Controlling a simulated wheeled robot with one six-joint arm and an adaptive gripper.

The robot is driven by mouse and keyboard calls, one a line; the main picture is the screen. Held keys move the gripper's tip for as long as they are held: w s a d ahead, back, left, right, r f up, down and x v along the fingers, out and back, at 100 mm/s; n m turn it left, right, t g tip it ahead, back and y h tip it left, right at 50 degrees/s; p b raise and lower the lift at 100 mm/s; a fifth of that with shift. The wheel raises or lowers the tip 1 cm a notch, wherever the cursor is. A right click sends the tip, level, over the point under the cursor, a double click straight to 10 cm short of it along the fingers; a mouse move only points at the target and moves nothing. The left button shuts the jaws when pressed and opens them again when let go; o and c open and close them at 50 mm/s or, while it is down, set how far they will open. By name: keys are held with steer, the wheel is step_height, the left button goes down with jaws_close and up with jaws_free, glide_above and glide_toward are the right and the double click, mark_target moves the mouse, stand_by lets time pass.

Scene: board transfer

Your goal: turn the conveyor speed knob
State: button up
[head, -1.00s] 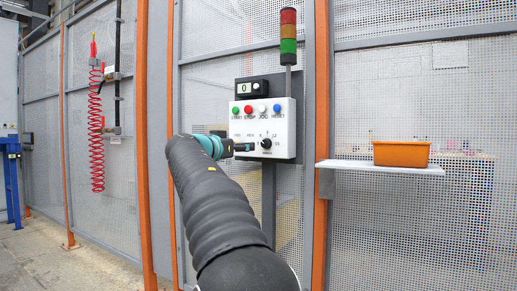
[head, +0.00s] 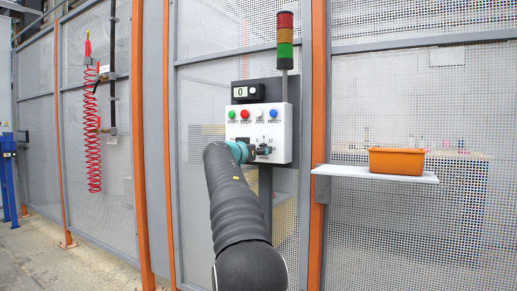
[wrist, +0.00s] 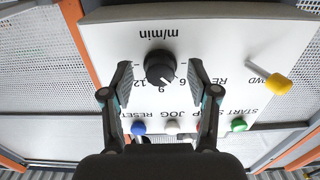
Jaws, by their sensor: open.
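The black speed knob (wrist: 160,68) sits on the white control panel (wrist: 215,45), below the lettering "m/min", which appears upside down in the wrist view. Its white pointer mark is near the 9. My gripper (wrist: 160,82) is open, with one finger on either side of the knob and gaps between the fingers and the knob. In the head view my gripper (head: 260,151) is at the lower part of the panel (head: 284,135) and partly covers the knob there. The small display (head: 244,92) above the panel reads 0.
Green, red, white and blue buttons (head: 273,114) line the panel's top. A yellow-tipped lever (wrist: 278,84) sticks out beside the knob in the wrist view. A signal tower (head: 285,35) stands above. To the right, an orange bin (head: 397,161) rests on a shelf (head: 345,171).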

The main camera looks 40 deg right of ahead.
jaws_close()
steer(key=shift+n, duration=0.4)
steer(key=shift+r+n+p, duration=0.1)
steer(key=shift+n+p, duration=0.45)
steer(key=shift+n, duration=3.55)
jaws_free()
